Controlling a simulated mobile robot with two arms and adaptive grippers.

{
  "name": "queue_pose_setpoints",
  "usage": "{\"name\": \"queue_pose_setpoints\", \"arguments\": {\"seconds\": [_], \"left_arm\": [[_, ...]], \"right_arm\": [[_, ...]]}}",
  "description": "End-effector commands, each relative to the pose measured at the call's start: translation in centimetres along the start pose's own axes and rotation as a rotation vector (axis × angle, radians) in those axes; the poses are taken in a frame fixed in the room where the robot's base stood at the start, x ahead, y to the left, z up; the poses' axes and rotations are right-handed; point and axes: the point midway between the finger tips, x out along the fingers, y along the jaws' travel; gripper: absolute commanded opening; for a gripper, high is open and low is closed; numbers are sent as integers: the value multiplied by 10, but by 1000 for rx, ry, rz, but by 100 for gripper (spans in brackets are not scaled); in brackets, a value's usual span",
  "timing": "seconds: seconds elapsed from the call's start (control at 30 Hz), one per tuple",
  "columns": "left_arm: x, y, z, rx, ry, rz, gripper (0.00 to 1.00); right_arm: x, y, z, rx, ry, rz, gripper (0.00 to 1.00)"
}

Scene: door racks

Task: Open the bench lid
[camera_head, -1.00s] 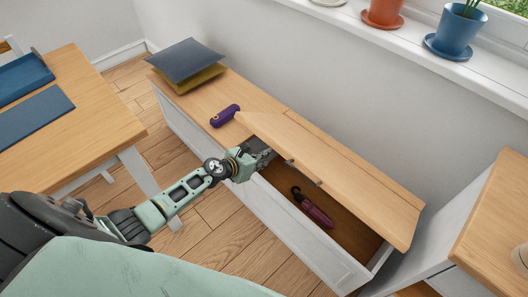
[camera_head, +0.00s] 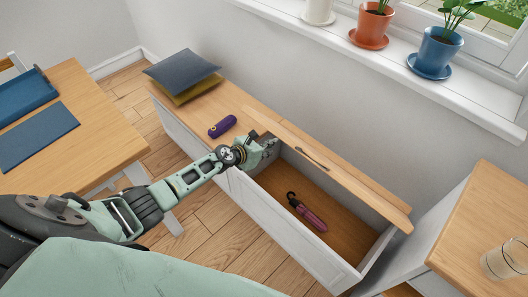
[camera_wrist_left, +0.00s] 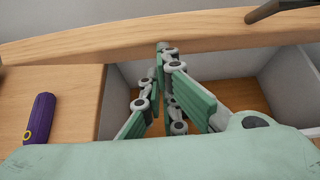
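The wooden bench lid (camera_head: 335,165) stands raised at a steep angle along the back of the bench (camera_head: 290,235), with a dark handle (camera_head: 312,158) on its face. My left gripper (camera_head: 272,146) is at the left end of the open compartment, by the lid's lower left part. In the left wrist view the fingers (camera_wrist_left: 163,52) converge and their tips meet, with nothing seen between them. The tips overlap the lid (camera_wrist_left: 215,32); I cannot tell whether they touch it. My right gripper is not in view.
A folded dark red umbrella (camera_head: 307,212) lies inside the compartment. A purple object (camera_head: 222,126) and stacked cushions (camera_head: 182,72) lie on the fixed bench top at left. A table (camera_head: 85,135) stands left, a cabinet (camera_head: 490,225) right. Potted plants line the windowsill (camera_head: 400,75).

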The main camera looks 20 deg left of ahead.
Motion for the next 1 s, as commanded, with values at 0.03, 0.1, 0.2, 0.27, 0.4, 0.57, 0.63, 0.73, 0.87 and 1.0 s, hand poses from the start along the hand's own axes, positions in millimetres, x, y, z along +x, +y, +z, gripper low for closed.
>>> {"name": "queue_pose_setpoints", "arguments": {"seconds": [0.03, 0.1, 0.2, 0.27, 0.4, 0.57, 0.63, 0.73, 0.87, 1.0], "left_arm": [[0, 1, 25, 0, -12, 2, 0], [4, 1, 42, 1, -12, 2, 0], [11, 0, 59, 0, -9, 1, 0], [16, 0, 68, 0, -9, 1, 0], [23, 0, 84, -1, -8, 0, 0], [27, 0, 93, 0, -6, 1, 0], [28, 0, 95, 0, -6, 1, 0], [28, 0, 96, 0, -6, 1, 0], [28, 0, 96, 0, -6, 1, 0], [28, 0, 95, 0, -5, 1, 0]], "right_arm": [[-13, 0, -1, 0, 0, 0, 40], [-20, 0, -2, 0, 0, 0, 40], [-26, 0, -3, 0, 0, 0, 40], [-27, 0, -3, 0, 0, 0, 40], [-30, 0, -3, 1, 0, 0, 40], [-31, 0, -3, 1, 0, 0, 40], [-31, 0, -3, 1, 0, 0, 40], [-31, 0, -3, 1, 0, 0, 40], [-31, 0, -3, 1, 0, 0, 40], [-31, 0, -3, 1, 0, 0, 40]]}}
